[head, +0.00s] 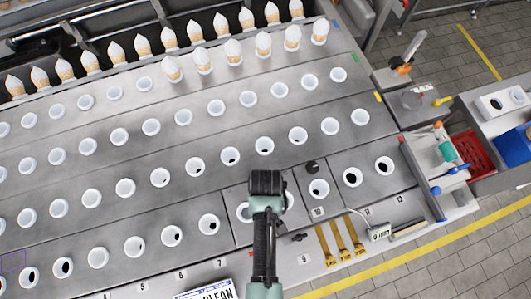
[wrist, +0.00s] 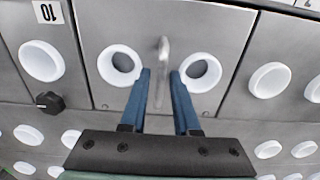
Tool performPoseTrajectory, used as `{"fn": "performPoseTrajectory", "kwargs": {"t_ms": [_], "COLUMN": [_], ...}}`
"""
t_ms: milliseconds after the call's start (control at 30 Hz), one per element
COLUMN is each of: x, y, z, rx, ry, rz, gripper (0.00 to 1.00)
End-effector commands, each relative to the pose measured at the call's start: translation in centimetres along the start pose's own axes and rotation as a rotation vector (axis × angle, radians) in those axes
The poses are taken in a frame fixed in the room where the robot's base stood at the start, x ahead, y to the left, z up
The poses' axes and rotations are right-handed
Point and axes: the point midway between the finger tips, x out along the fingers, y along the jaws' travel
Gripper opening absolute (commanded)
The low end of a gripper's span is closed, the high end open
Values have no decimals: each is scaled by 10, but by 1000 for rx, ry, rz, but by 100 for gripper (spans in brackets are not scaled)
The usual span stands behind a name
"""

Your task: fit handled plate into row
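The handled plate (wrist: 108,30) is a grey metal panel with two white-rimmed holes and an upright metal handle (wrist: 163,55) between them. In the wrist view it lies between neighbouring panels with thin seams around it; I cannot tell whether it sits fully flush. In the head view the plate (head: 229,202) is in the front row, partly hidden by my gripper (head: 267,188). In the wrist view my gripper's blue fingers (wrist: 161,78) are open, one on each side of the handle, with visible gaps. The fingertips are hidden in the head view.
The front row (head: 180,262) has panels with white-rimmed holes on both sides of the plate. Filled cones (head: 232,50) stand at the back.

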Motion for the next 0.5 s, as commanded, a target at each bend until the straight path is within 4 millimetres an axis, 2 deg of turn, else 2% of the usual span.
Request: {"fn": "performPoseTrajectory", "kwargs": {"t_ms": [33,67,100,367,500], "x": [0,0,0,1,-10], "y": [0,0,0,-1,-1], "z": [0,0,1,3,2], "rx": [0,0,0,0,0], "ry": [-1,-1,-2,-7,-5], "rz": [0,0,-1,-3,-2], "gripper": [41,46,47,47,47]}}
